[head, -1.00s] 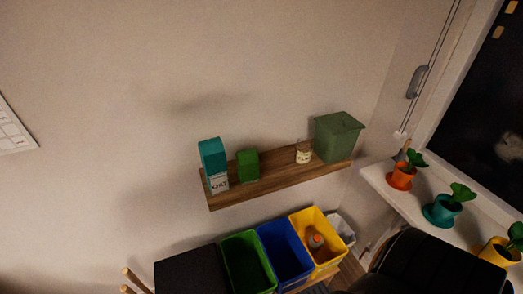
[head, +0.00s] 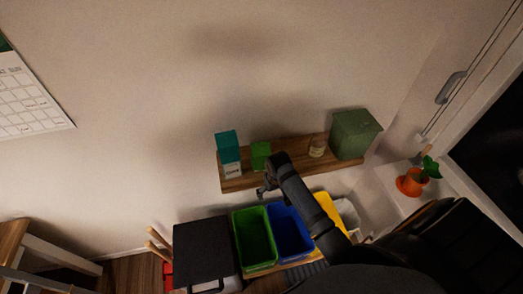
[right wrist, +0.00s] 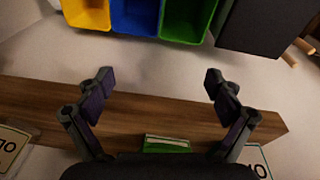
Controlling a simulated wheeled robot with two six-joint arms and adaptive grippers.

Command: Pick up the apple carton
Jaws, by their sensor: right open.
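A small green carton (head: 261,156), which looks like the apple carton, stands upright on the wooden wall shelf (head: 290,160); no lettering on it is readable. My right gripper (head: 267,190) is in front of the shelf, just below the carton in the head view. In the right wrist view the gripper (right wrist: 158,78) is open and empty, its fingers spread over the shelf. The green carton (right wrist: 167,144) shows low between the fingers, partly hidden by the gripper body and apart from the fingers. My left gripper is in no view.
A teal oat carton (head: 229,155) stands left of the green one. A glass jar (head: 318,147) and a dark green bin (head: 354,134) stand to the right. Below the shelf are green (head: 254,238), blue (head: 291,232) and yellow (head: 333,213) bins and a black-topped box (head: 205,249).

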